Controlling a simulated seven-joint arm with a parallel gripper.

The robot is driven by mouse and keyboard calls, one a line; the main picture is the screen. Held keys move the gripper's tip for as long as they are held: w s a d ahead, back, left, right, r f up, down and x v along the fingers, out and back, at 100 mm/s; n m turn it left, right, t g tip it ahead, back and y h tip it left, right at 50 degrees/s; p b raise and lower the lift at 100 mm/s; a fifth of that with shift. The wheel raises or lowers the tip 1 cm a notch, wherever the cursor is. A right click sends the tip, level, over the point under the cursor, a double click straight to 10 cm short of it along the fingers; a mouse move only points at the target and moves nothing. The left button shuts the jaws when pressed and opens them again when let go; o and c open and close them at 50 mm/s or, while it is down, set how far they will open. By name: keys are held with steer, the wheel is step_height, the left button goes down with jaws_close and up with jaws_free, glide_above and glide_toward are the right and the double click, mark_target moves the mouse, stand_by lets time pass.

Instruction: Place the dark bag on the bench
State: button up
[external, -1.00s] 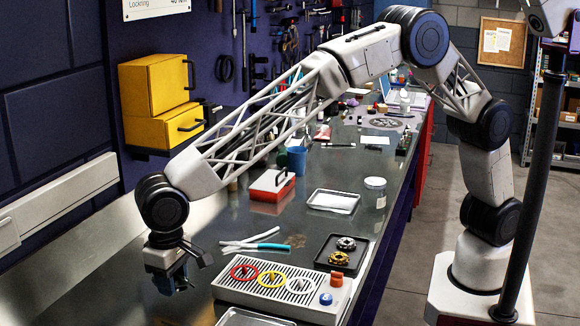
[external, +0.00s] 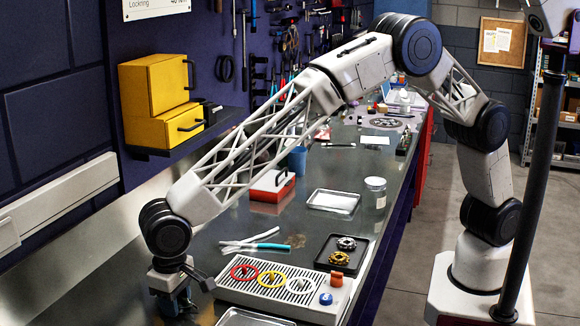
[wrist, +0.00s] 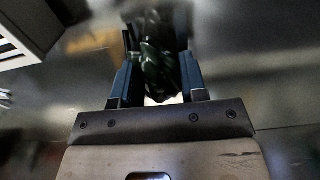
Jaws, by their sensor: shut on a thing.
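My gripper (external: 176,303) is low over the near left part of the bench (external: 215,250), left of the slotted tray. In the wrist view, my gripper (wrist: 158,80) is shut on a dark, crumpled, glossy bag (wrist: 157,62) held between its two fingers. The bag reaches out past the fingertips. In the external view the bag is hard to make out against the gripper. I cannot tell whether it touches the bench top.
A slotted tray (external: 222,285) with red, yellow and white rings lies just right of my gripper. A light tray (external: 245,318) is at the front edge. White and blue-handled tools (external: 262,246) lie behind. The bench left of my gripper looks clear.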

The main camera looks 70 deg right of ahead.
steer(key=shift+f, duration=0.15)
steer(key=o, duration=0.9)
steer(key=shift+r, duration=6.15)
